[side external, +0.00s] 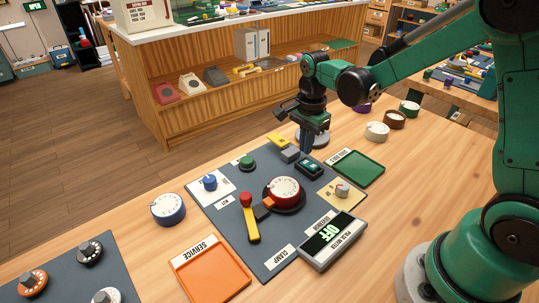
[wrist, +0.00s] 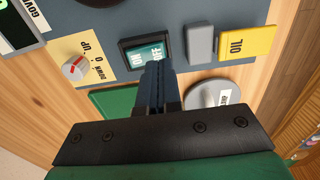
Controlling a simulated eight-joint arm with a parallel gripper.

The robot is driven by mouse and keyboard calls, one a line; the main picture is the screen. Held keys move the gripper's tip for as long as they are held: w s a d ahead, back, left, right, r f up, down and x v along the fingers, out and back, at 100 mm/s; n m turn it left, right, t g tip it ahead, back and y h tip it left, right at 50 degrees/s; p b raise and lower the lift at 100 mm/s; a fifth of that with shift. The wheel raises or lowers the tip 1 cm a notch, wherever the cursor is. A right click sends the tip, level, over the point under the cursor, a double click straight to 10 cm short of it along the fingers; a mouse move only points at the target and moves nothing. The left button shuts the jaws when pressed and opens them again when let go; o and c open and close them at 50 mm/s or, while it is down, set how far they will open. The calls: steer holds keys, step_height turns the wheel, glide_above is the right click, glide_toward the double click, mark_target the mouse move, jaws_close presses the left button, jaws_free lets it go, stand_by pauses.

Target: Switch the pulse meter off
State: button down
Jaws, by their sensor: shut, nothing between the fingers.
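The pulse meter (side external: 332,241) is a grey box at the front right of the dark panel (side external: 225,215). My gripper (side external: 306,151) points down just behind the switch, shut and empty. In the wrist view the closed fingertips (wrist: 155,66) overlap the OFF end and hide part of it. I cannot tell whether they touch it.
A grey block (side external: 290,155) and yellow OIL tag (side external: 278,140) lie close to my gripper. A red dial (side external: 283,191), a small UP/DOWN knob (side external: 342,190) and a yellow-red lever (side external: 249,220) stand on the panel. A green tray (side external: 360,169) lies right, an orange tray (side external: 209,272) in front.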

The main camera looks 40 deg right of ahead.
mark_target(304, 162)
steer(key=shift+r, duration=2.3)
steer(key=s+a+r+n+t, duration=0.2)
steer(key=s+n+t, duration=0.1)
steer(key=n, duration=0.6)
steer(key=s+a+r+n+t, duration=0.2)
steer(key=s+n+t, duration=0.2)
steer(key=n, duration=0.5)
steer(key=shift+s+a+r, duration=0.15)
steer(key=shift+s+a, duration=0.1)
steer(key=shift+s, duration=0.3)
